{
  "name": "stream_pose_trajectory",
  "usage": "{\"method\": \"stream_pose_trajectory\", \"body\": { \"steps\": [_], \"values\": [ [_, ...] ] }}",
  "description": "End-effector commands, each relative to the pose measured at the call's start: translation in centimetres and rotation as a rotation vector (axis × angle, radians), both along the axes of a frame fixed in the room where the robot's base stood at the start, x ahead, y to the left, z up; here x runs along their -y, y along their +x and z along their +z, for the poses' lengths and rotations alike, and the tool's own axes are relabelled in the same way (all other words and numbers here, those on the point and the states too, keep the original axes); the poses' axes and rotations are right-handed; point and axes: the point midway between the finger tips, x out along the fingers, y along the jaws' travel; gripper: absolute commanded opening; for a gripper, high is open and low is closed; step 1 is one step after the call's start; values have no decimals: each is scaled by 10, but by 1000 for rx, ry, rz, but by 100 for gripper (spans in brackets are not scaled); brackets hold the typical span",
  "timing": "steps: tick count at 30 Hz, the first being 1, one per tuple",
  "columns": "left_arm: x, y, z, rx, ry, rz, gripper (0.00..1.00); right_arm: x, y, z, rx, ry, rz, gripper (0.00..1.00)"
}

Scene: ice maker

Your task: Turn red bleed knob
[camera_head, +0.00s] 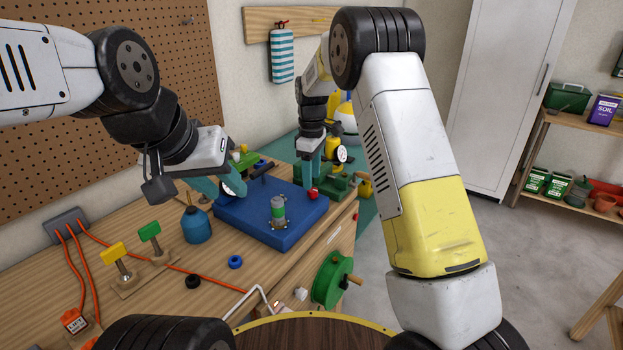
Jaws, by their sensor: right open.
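The small red knob (313,195) is at the right side of the blue block (262,222) on the workbench. My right gripper (309,182) points down just above and around the red knob, with its teal fingers open. Whether a finger touches the knob cannot be told at this size. My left gripper (221,190) is at the left back of the blue block, its teal fingertips near the block's edge. Its jaw opening is unclear from this angle.
A grey-green cylinder (278,211) stands on the blue block. A blue oil can (196,224), yellow (113,252) and green (150,231) handles and orange cables stand or lie left. A green wheel (331,280) is on the bench front. My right arm hides part of the right side.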

Motion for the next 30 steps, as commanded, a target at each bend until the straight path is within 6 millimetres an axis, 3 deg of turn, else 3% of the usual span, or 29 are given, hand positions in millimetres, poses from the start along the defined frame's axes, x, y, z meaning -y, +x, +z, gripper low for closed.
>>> {"method": "stream_pose_trajectory", "body": {
  "steps": [7, 18, 26, 30],
  "values": [
    [0, 0, 0, 0, 0, 0, 36, 0, -1, -33, -1, -1, -1, 52],
    [0, 0, 0, 0, 0, 0, 36, 0, 0, -40, 0, 1, -2, 52],
    [0, 0, 0, 0, 0, 0, 36, 0, 0, -39, 0, 1, -2, 1],
    [0, 0, 0, 0, 0, 0, 36, 0, 0, -39, 0, 1, -3, 0]
  ]
}}
